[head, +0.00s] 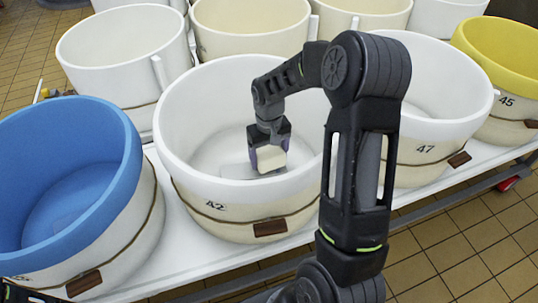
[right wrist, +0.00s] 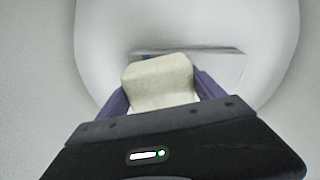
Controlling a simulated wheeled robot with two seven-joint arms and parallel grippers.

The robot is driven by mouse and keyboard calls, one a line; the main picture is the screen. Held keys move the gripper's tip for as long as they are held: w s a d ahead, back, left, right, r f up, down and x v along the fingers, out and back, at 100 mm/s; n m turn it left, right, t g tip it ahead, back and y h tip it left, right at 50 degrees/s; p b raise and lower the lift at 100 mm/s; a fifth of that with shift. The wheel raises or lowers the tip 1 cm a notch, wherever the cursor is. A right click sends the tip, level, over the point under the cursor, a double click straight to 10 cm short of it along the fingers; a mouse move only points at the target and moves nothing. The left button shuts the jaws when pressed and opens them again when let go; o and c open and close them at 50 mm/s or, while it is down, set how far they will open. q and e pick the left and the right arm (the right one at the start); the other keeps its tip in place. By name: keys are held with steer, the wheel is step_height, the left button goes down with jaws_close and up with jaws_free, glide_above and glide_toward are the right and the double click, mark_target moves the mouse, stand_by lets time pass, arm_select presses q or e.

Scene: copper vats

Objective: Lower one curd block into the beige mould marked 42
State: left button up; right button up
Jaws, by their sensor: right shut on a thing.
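The mould marked 42 (head: 225,190) is a round, open tub in the middle of the front row. It looks white to off-white, with a thin brown band and a brown tag outside. My right gripper (head: 269,153) reaches down inside its rim. It is shut on a cream curd block (head: 271,159), held between purple fingers. The right wrist view also shows the curd block (right wrist: 158,82) between the fingers, over the mould's pale floor. A flat grey-white rectangle lies behind the block there. I cannot tell whether the block touches the floor.
A blue-lined mould (head: 100,180) stands close on the left. A white mould marked 47 (head: 440,110) stands on the right, partly behind my arm, and a yellow-lined mould marked 45 (head: 505,60) beyond it. More tubs stand behind. The white table (head: 180,245) ends in front over tiled floor.

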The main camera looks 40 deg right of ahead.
steer(key=shift+f+b, duration=0.6)
steer(key=shift+f, duration=0.25)
stand_by(0.9)
steer(key=o, duration=1.8)
steer(key=shift+r, duration=0.1)
steer(key=shift+r+p, duration=0.6)
steer(key=shift+r, duration=3.25)
